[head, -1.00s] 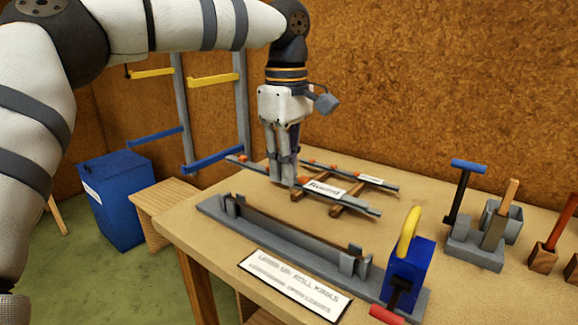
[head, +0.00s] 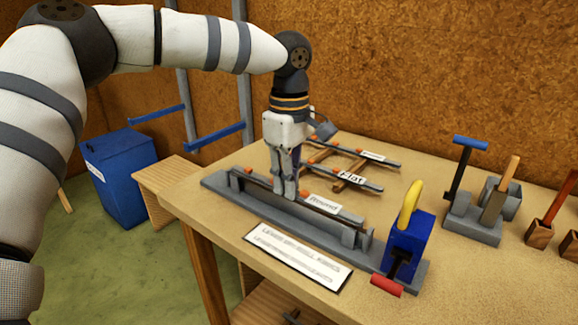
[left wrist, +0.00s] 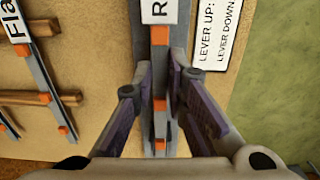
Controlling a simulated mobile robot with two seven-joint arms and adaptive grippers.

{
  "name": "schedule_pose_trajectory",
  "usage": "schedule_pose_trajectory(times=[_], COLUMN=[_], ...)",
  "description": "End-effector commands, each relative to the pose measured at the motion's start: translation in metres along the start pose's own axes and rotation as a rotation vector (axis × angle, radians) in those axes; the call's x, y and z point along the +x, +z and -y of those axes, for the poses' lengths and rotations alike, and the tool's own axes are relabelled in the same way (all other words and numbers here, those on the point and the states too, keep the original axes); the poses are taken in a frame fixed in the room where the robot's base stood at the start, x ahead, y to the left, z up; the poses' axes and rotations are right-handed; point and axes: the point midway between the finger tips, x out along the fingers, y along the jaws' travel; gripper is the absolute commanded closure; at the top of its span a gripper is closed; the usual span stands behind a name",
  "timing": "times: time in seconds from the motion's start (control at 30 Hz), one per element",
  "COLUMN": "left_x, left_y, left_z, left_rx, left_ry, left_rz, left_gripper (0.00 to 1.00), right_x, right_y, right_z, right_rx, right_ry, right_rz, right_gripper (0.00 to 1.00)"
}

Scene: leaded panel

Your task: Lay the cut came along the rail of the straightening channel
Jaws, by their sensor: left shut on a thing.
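My left gripper (head: 286,192) points down and is shut on a grey came (head: 346,215) with orange bands and a white "Round" label. The came also shows between the fingers in the left wrist view (left wrist: 159,122). It lies lengthwise along the grey straightening channel (head: 262,206), over its rail and roughly parallel to it. I cannot tell whether it touches the rail or is slightly above it. The fingers hide part of the came and rail. My right gripper is not in view.
A came labelled "Flat" (head: 351,178) and another came lie on wooden bearers behind. A blue lever clamp (head: 408,250) with a yellow handle stands at the channel's right end. A sign (head: 297,256) lies in front. Hand tools stand at right.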

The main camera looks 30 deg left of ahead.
Motion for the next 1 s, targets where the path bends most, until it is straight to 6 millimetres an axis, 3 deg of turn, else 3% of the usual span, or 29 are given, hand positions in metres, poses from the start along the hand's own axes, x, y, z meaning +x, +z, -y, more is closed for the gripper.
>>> schedule_pose_trajectory(times=[0.9,0.93,1.0], left_x=[0.0096,0.0094,0.0094], left_y=[-0.0001,-0.0001,-0.0001], left_z=[0.0001,0.0000,0.0000], left_rx=[0.001,0.001,0.001], left_ry=[0.001,0.002,0.002], left_rz=[0.000,0.000,0.000], left_gripper=[1.00,0.80,0.64], right_x=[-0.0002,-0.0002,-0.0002], right_y=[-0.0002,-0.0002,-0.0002], right_z=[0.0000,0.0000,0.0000], right_rx=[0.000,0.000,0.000], right_ry=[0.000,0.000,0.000], right_rz=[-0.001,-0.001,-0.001], right_gripper=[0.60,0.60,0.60])
